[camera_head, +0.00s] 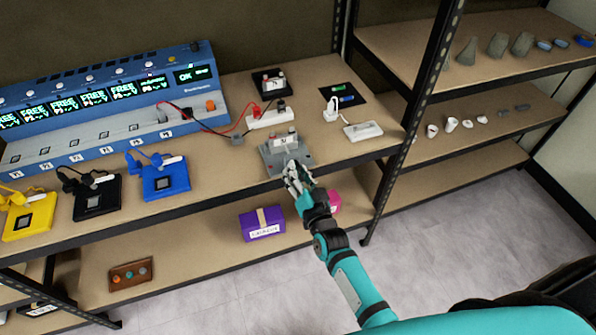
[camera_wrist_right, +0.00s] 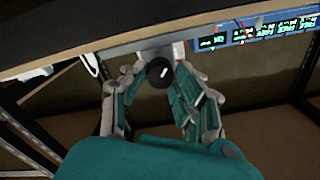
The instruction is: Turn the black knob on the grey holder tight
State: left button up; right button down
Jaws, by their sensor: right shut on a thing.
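The grey holder (camera_head: 272,158) sits at the front edge of the upper shelf, with a small white-topped part on it. My right gripper (camera_head: 297,176) reaches its front from below right and covers that side in the head view. In the right wrist view the round black knob (camera_wrist_right: 159,74), with a white mark on its face, lies between the fingers of my right gripper (camera_wrist_right: 157,82). The gripper is shut on the knob. In the head view the knob is hidden behind the fingers. My left gripper is not in view.
A blue device (camera_head: 110,95) with lit displays stands at the back left. Blue (camera_head: 178,178), black (camera_head: 105,205) and yellow (camera_head: 38,222) holders line the shelf's front left. A white power strip (camera_head: 272,118) lies behind the grey holder. A purple box (camera_head: 257,228) is on the shelf below.

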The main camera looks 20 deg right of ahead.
jog(key=shift+m+b, duration=2.75)
jog(key=shift+m, duration=11.05)
jog(key=c, duration=1)
grip_release()
